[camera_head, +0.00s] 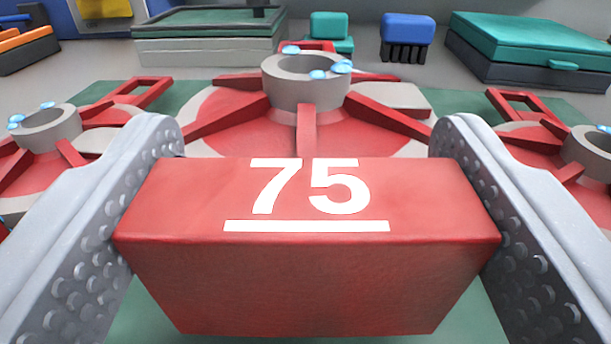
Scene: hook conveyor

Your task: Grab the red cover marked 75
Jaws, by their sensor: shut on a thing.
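The red cover marked 75 (310,285) fills the lower middle of the view. Its near part is a red block with a white underlined "75" on top. Behind the block, a round red and white body with red ribs carries a grey ring (305,82) with light blue studs. My gripper (308,205) has one grey dimpled finger on each side of the red block. The fingers press against its left and right ends, so the gripper is shut on it. The underside of the cover is hidden.
Similar red covers stand close by at the left (42,130) and right (590,150). A green surface (465,105) lies under them. At the back are a teal-lidded case (535,45), a blue block (407,30), a grey-green box (210,40) and orange items (25,45).

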